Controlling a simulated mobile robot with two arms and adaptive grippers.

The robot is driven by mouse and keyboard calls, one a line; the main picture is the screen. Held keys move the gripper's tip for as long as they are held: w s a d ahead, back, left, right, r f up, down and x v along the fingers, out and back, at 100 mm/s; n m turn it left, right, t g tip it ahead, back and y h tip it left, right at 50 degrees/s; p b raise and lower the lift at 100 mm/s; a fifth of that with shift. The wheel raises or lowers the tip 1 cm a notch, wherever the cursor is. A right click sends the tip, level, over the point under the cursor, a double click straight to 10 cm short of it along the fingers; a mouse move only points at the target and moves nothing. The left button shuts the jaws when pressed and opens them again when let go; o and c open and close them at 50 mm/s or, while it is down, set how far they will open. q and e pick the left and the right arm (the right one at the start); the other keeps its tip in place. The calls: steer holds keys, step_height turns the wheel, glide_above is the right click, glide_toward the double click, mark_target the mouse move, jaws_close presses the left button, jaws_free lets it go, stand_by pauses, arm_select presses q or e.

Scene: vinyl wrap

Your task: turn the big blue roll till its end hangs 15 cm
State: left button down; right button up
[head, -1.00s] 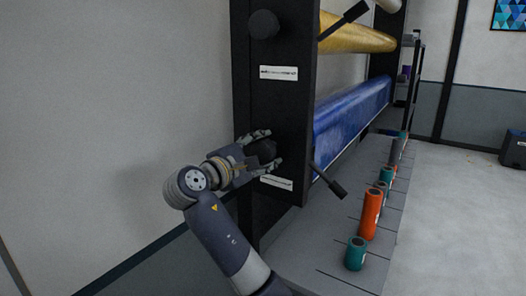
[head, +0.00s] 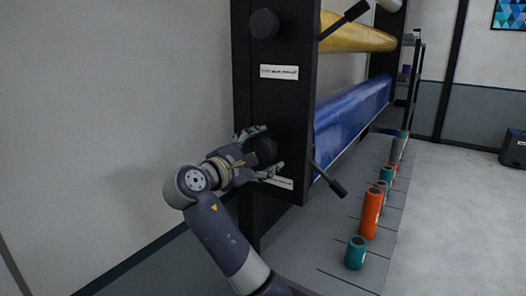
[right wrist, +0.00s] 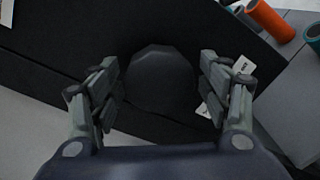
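The big blue roll (head: 350,112) lies across the black rack, below a yellow roll. A round black knob (head: 266,151) sticks out of the rack's near end plate, level with the blue roll. My right gripper (head: 272,150) is open around this knob, one finger above it and one below. In the right wrist view the knob (right wrist: 162,78) sits between the two spread fingers (right wrist: 163,90), with a gap on each side. A black lever (head: 330,181) juts out beside the near end of the blue roll. I cannot make out a hanging end of the blue film. My left gripper is not in view.
The yellow roll (head: 358,36) has its own knob (head: 264,24) and lever (head: 345,20). Several small orange and teal rolls stand on the grey bench (head: 320,250).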

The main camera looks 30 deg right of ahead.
steer(key=v, duration=1.2)
stand_by(0.3)
